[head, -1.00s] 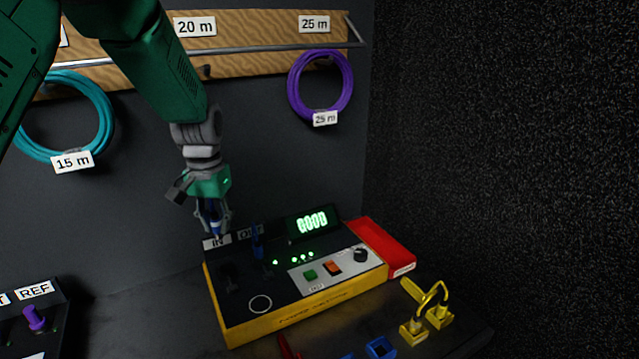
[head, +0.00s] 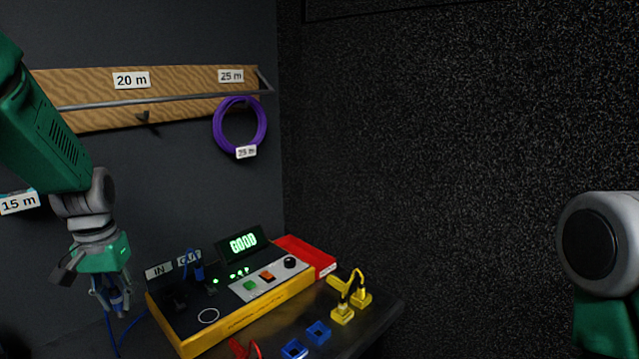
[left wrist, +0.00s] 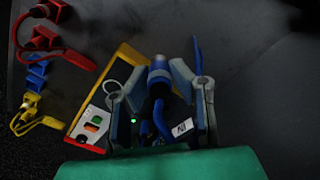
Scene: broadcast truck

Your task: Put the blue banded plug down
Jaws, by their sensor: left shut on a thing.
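My left gripper (head: 118,308) is shut on the blue banded plug (left wrist: 158,72), which shows between its fingers in the left wrist view with a pale band around its blue body. In the head view the gripper hangs left of the tester's IN end, apart from the box. A blue cable (head: 110,337) trails below it. The tester (head: 230,318) is a yellow-edged black box with IN and OUT labels and a lit green display reading GOOD. Another blue plug (head: 197,270) stands at OUT. My right gripper is out of view; only part of that arm shows at the right.
Two empty-looking blue holders (head: 318,332) stand in front of the tester. Yellow holders (head: 343,314) carry plugs on a yellow cable. A red cable (head: 245,348) lies near the front edge. A purple coil (head: 240,125) hangs from the wall rail. Dark bench is bare left of the tester.

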